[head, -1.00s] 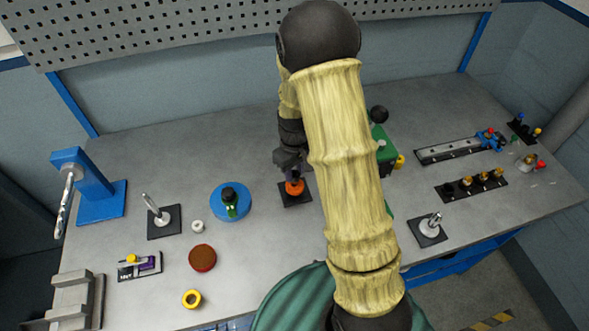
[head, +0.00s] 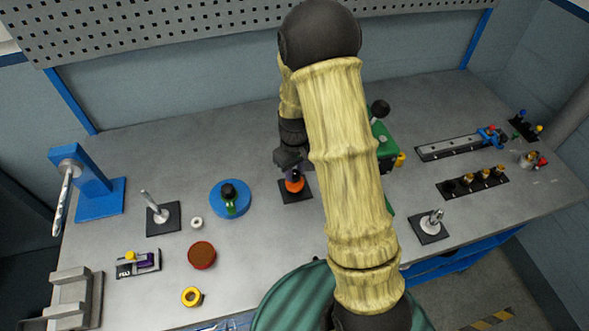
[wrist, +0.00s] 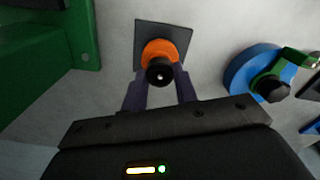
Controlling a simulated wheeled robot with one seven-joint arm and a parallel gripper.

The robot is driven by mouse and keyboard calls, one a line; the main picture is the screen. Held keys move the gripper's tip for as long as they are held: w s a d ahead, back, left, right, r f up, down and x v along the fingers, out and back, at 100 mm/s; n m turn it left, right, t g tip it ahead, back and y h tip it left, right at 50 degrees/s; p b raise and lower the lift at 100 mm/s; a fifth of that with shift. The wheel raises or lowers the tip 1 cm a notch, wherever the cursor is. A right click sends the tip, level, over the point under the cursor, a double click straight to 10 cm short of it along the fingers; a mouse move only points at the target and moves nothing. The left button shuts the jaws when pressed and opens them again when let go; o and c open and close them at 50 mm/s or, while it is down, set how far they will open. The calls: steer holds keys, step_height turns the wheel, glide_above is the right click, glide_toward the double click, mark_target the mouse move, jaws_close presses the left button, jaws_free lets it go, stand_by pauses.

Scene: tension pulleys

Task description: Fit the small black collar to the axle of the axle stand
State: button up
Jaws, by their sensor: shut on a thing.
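The small black collar (wrist: 160,71) is between the fingertips of my gripper (wrist: 162,82) in the wrist view. My gripper is shut on it. The collar lies over an orange round part (wrist: 175,48) on a dark square base plate (wrist: 148,32), apparently the axle stand. A small light spot shows in the collar's middle, perhaps the axle tip; I cannot tell how far down the collar sits. In the head view my gripper (head: 291,170) is right above the orange part (head: 295,185), and the collar is too small to make out.
A blue disc (head: 217,205) with a green and black part lies left of the stand. A green block (head: 382,150) stands right, partly behind my arm. Other stands (head: 158,216) (head: 430,224) carry silver posts. A white ring (head: 197,223) lies on the bench.

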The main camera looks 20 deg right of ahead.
steer(key=shift+f, duration=0.25)
steer(key=shift+f+b, duration=0.35)
steer(key=shift+b, duration=0.1)
steer(key=shift+f, duration=0.15)
stand_by(0.6)
steer(key=o, duration=1)
step_height(320, 180, up, 17)
steer(key=b, duration=0.2)
steer(key=shift+r, duration=0.2)
steer(key=s+f+m+t, duration=0.1)
steer(key=s+f+m, duration=0.1)
steer(key=s, duration=0.5)
steer(key=s+f+m+t, duration=0.1)
steer(key=s+f+m, duration=0.1)
steer(key=s, duration=0.5)
steer(key=shift+s+f+m+t, duration=0.15)
steer(key=shift+f+m+t, duration=0.15)
steer(key=shift+f, duration=0.3)
